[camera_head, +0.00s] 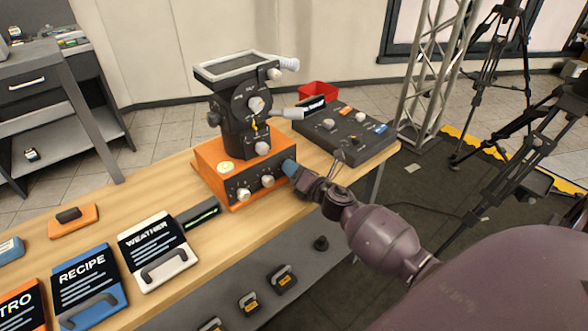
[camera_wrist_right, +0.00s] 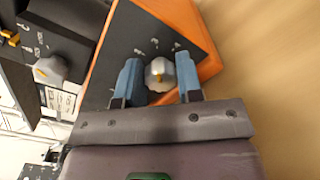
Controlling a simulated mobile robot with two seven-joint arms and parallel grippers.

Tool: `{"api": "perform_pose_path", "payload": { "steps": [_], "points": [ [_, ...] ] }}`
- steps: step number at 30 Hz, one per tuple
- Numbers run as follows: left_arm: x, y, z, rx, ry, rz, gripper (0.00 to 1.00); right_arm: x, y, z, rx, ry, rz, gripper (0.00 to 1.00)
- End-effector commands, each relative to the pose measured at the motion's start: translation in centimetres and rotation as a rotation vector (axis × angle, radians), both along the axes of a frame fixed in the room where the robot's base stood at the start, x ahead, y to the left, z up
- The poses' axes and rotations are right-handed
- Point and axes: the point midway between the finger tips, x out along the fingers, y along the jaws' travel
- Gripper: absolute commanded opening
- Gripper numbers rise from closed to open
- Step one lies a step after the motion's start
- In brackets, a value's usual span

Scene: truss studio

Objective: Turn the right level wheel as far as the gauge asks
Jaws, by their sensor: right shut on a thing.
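The orange level box (camera_head: 213,178) stands on the table with a dark front panel and grey-white wheels. The left wheel (camera_head: 243,194) and the middle wheel (camera_head: 267,181) show in the head view. My right gripper (camera_head: 289,168) is at the panel's right end, its blue fingers hiding the wheel there. In the wrist view, my right gripper (camera_wrist_right: 159,80) has one finger on each side of the right level wheel (camera_wrist_right: 159,72) and is shut on it. A small dark bar with a green line (camera_head: 203,213), perhaps the gauge, lies left of the box. My left gripper is not in view.
A black device with a tilted screen (camera_head: 240,66) stands on the orange box. A dark control panel (camera_head: 350,130) and a red bin (camera_head: 318,91) are behind to the right. Weather (camera_head: 155,250) and recipe (camera_head: 88,287) boards lie at left. The front table edge is bare near the box.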

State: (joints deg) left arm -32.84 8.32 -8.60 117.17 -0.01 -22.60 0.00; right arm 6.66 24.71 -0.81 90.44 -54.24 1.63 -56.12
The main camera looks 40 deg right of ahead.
Motion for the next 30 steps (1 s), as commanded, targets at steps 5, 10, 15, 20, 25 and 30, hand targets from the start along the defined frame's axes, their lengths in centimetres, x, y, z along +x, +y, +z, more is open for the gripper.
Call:
{"api": "perform_pose_path", "payload": {
  "steps": [5,10,15,20,25,30],
  "points": [
    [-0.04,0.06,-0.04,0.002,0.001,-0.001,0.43,-0.03,-0.01,-0.06,-0.001,0.001,-0.001,0.41],
    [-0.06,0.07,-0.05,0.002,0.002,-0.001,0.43,-0.02,-0.01,-0.05,-0.001,0.001,-0.001,0.59],
    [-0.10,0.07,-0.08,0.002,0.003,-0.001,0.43,-0.02,-0.02,-0.06,-0.001,0.001,-0.001,0.59],
    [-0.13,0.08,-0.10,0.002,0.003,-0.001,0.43,-0.02,-0.03,-0.08,-0.001,0.001,-0.001,0.59],
    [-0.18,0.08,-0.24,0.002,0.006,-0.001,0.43,-0.03,-0.03,-0.13,-0.034,-0.001,-0.001,0.59],
    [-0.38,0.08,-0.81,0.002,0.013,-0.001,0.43,-0.04,0.08,-0.16,-0.210,-0.014,0.001,0.59]
  ]
}}
